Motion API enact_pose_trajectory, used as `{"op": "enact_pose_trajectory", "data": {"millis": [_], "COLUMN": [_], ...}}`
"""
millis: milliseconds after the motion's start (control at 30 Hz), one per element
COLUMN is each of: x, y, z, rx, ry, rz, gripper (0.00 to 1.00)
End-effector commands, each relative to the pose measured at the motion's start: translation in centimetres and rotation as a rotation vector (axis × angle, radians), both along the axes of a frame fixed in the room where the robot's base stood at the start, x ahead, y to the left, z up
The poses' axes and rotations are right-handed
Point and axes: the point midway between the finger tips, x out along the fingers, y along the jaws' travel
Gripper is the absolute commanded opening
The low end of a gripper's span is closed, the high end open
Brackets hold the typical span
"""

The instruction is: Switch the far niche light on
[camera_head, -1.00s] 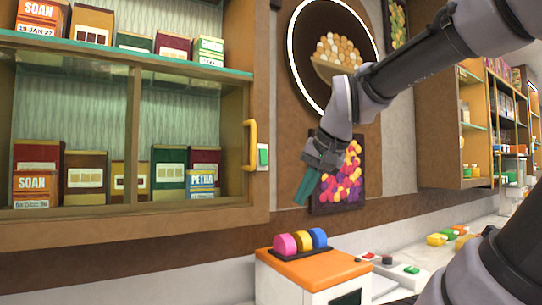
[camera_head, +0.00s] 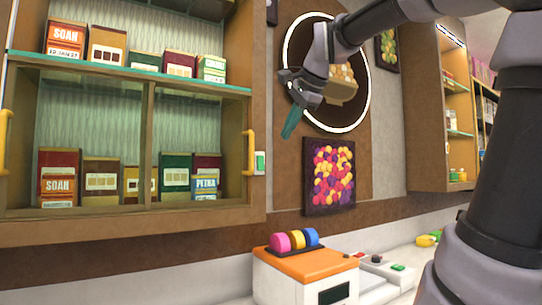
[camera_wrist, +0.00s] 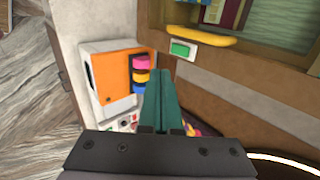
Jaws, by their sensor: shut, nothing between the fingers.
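A wall switch with a green rocker on a white plate (camera_head: 259,162) sits just right of the left cabinet's yellow handle (camera_head: 250,152). It also shows in the wrist view (camera_wrist: 182,50), above and beyond my fingertips. My gripper (camera_head: 290,124) has teal fingers pressed together and empty. In the head view it hangs tilted in front of the round ringed panel (camera_head: 366,112), above and right of the switch, apart from it. In the wrist view the fingers (camera_wrist: 162,74) point towards the wall below the switch. Which niche is the far one, I cannot tell.
The left cabinet (camera_head: 130,222) has glass doors and several sweet boxes. Below stands an orange-topped machine (camera_head: 303,268) with pink, yellow and blue discs. A colourful picture (camera_head: 329,176) hangs beneath the ringed panel. A right cabinet (camera_head: 425,150) has a bright strip (camera_head: 449,34) at its top.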

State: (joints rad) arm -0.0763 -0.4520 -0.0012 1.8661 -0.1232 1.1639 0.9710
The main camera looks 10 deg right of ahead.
Motion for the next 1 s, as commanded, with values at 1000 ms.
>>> {"op": "enact_pose_trajectory", "data": {"millis": [1000], "x": [10.2], "y": [3.3], "z": [-7.7], "rx": [-0.001], "ry": [0.001], "rz": [0.001], "gripper": [0.0]}}
